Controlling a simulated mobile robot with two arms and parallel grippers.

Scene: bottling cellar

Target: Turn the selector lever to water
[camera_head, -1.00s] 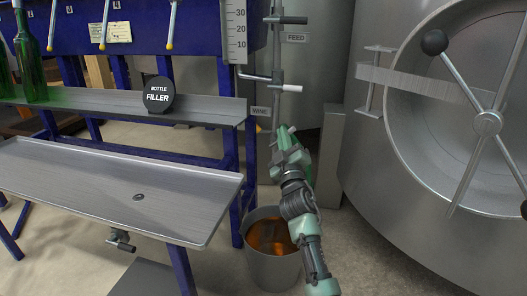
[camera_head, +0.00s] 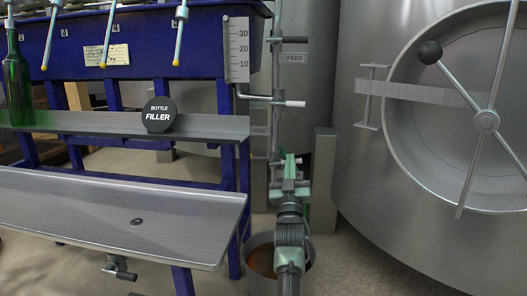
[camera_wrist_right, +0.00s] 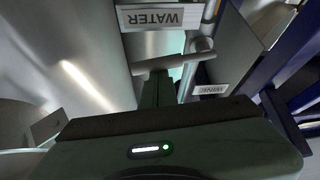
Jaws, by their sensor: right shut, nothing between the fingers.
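In the right wrist view the selector lever (camera_wrist_right: 170,62) is a grey bar running from a round knob-like end at the pipe toward the left. It lies just below the upside-down WATER plate (camera_wrist_right: 160,17); the WINE plate (camera_wrist_right: 210,89) is lower right. My right gripper (camera_head: 289,160) is shut and empty in front of the pipe in the head view. In the wrist view its fingers (camera_wrist_right: 158,90) reach up to the lever; I cannot tell whether they touch. The lever is not clear in the head view, where my right arm covers that area. My left gripper is not in view.
A bucket of brown liquid (camera_head: 262,262) stands below my right arm. The blue filler rack (camera_head: 150,45) and steel trough (camera_head: 110,215) are left. A large tank (camera_head: 375,190) is right.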

